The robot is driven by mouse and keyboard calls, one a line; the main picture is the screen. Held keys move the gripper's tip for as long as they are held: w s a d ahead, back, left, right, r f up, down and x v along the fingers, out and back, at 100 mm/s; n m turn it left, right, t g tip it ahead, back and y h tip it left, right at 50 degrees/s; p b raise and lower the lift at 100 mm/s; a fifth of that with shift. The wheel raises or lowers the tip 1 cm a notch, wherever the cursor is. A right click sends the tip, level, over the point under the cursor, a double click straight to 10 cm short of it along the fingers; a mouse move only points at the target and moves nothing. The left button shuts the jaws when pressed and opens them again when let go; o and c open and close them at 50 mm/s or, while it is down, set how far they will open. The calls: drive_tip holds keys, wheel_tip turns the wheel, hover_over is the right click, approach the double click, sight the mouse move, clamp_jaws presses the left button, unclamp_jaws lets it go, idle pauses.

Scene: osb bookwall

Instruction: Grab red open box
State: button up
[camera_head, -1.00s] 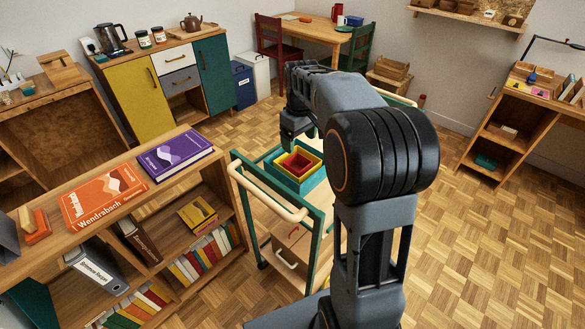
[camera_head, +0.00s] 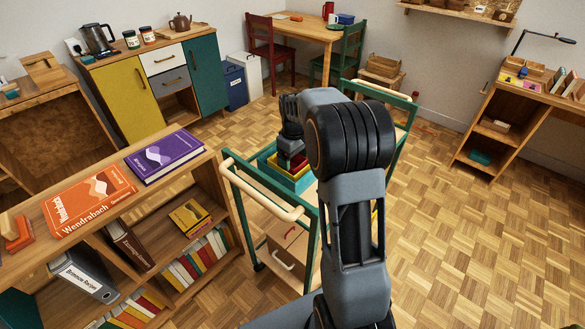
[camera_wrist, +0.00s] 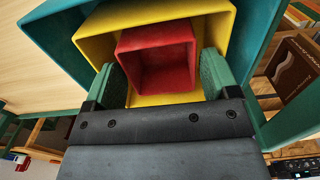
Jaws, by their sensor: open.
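The red open box (camera_wrist: 156,62) is nested inside a yellow open box (camera_wrist: 90,45), which sits inside a larger teal open box (camera_wrist: 62,40). In the head view the red box (camera_head: 297,162) is partly hidden by my wrist. My gripper (camera_wrist: 165,78) is open in the wrist view. Its two green finger pads stand on the left and right of the red box, reaching down inside the yellow box. I cannot tell whether the pads touch the red box. In the head view the fingertips are hidden or too small to make out.
The boxes stand on a trolley with green rails (camera_head: 313,245) and a cream handle (camera_head: 265,195). A bookshelf (camera_head: 110,215) with an orange book (camera_head: 88,200) and a purple book (camera_head: 165,156) stands close on the left. Floor to the right is free.

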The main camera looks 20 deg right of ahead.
sight(294, 166)
drive_tip(key=shift+f, duration=1.95)
drive_tip(key=c, duration=0.6)
